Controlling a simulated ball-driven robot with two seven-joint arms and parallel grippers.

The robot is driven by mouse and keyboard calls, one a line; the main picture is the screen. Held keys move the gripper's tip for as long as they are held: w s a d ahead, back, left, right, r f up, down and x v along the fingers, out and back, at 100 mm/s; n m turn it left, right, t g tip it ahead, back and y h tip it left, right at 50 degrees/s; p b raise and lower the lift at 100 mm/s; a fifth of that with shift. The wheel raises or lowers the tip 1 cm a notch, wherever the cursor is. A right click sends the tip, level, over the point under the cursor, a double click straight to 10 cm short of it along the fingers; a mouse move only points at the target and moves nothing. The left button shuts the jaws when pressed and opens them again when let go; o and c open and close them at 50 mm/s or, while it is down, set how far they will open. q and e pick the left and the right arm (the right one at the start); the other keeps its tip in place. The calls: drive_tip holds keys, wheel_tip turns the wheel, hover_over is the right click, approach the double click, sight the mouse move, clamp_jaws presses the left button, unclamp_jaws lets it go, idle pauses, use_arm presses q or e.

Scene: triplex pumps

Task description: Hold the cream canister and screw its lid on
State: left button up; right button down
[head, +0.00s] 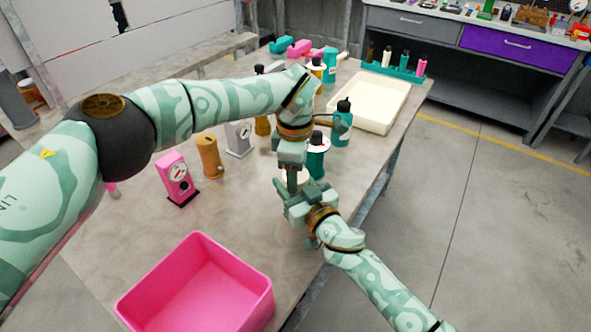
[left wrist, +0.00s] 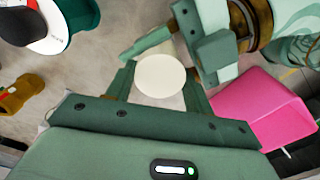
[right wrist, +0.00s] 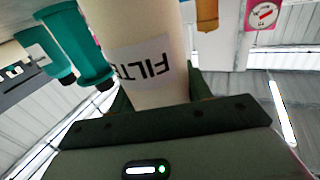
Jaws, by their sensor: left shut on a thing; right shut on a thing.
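The cream canister (right wrist: 138,30) shows in the right wrist view, with a white label reading "FILT" in part. My right gripper (head: 293,193) is shut on its body, and in the head view the two grippers hide most of it. The round cream lid (left wrist: 160,76) shows from above in the left wrist view, between the fingers of my left gripper (head: 290,167). My left gripper is shut on it from above, directly over the right gripper. The joint between lid and canister is hidden, so I cannot tell how the lid sits.
A pink bin (head: 200,238) stands at the table's near end. A cream tray (head: 368,105) lies at the far right. Teal bottles (head: 341,128), a mustard canister (head: 209,158) and a pink gauge block (head: 176,178) stand close by. The table's right edge is beside the right gripper.

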use_arm(q)
drive_tip(key=m, duration=0.6)
drive_tip(key=shift+w+m, duration=0.1)
drive_tip(key=shift+m, duration=0.2)
drive_tip(key=m, duration=1.1)
drive_tip(key=o, duration=0.9)
drive_tip(key=shift+o, duration=0.2)
